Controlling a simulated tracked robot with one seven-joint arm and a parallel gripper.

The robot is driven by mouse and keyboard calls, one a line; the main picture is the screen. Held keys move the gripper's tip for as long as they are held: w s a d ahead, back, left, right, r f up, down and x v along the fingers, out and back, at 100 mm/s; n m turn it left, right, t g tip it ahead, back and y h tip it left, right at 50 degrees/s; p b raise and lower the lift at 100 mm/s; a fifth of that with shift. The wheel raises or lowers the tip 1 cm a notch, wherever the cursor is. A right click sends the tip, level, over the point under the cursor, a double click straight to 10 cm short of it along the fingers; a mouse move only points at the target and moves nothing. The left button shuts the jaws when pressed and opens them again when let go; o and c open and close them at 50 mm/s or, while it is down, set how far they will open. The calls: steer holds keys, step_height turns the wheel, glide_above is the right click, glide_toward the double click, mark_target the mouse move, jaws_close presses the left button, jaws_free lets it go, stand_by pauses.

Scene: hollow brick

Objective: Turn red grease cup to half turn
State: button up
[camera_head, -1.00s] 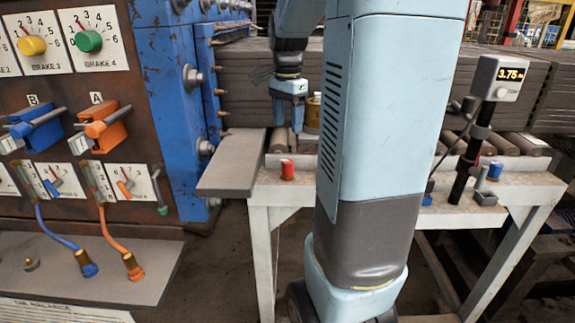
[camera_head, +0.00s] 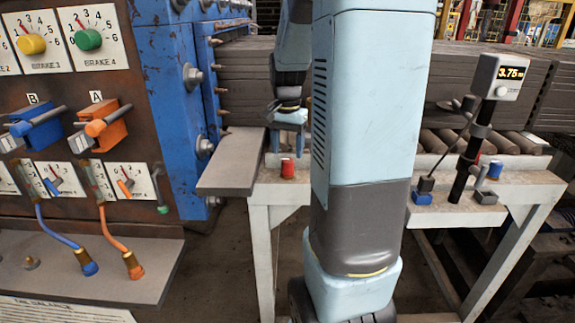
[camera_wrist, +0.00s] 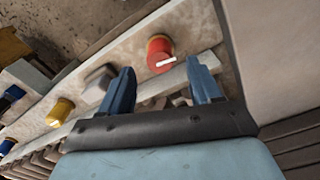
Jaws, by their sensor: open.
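The red grease cup (camera_head: 288,169) stands on the left end of the pale table top, beside the grey plate. In the wrist view the red grease cup (camera_wrist: 160,52) has a white pointer line on its top and lies just beyond the fingertips, near the middle of the gap. My gripper (camera_head: 288,148) is open and empty, close above and behind the cup in the head view. In the wrist view my gripper (camera_wrist: 161,78) shows two blue fingers spread apart. Whether a finger touches the cup cannot be told, but it appears clear.
A grey plate (camera_head: 232,165) juts out left of the cup. In the wrist view a yellow cup (camera_wrist: 59,112) and a grey block (camera_wrist: 100,80) stand along the table. A gauge reading 3.75 (camera_head: 508,75) stands on a black post at right. My arm hides the table's middle.

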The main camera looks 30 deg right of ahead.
mark_target(288, 160)
steer(key=shift+f, duration=2.95)
steer(key=shift+c, duration=0.4)
steer(key=c, duration=0.9)
steer(key=shift+n, duration=1)
steer(key=shift+c, duration=0.2)
steer(key=o, duration=1)
steer(key=shift+r, duration=0.1)
step_height(288, 160, up, 14)
steer(key=shift+f, duration=0.2)
